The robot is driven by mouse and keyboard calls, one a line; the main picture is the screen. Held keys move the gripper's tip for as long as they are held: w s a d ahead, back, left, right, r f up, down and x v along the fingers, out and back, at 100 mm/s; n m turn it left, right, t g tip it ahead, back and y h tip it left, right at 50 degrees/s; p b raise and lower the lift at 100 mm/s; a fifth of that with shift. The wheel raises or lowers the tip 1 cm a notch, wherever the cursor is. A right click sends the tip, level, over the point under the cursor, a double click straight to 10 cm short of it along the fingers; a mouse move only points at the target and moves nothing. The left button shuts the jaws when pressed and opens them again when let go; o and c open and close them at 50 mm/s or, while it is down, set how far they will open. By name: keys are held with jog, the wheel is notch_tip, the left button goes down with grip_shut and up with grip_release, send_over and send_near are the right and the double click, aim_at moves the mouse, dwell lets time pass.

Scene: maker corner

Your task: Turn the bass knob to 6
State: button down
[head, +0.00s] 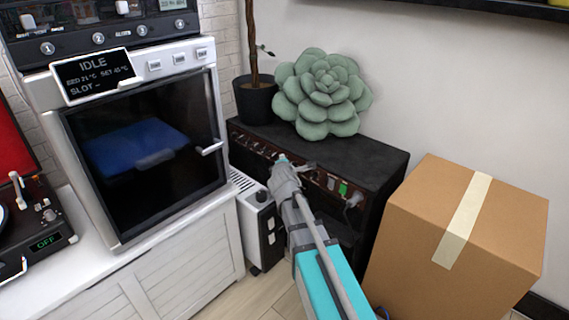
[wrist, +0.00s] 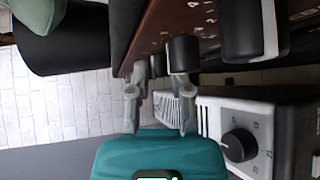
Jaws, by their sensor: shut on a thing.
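The black amplifier (head: 375,150) stands against the wall, with a row of knobs on its brown front panel (head: 262,149). My gripper (head: 283,164) reaches this panel near its middle and hides part of it. In the wrist view my gripper (wrist: 159,74) is shut on a small dark knob (wrist: 158,65), with one finger on each side. Another black knob (wrist: 183,54) sits close by the right finger. The panel (wrist: 185,20) carries small white numbers and marks. The label of the held knob and its pointer cannot be read.
A white heater (head: 258,222) with a dial (wrist: 238,145) stands below the panel. A cardboard box (head: 470,220) is at the right. A potted plant (head: 256,98) and a succulent cushion (head: 325,92) sit on the amplifier.

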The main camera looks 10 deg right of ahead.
jog(key=shift+a, duration=0.1)
jog(key=c, duration=0.8)
grip_release()
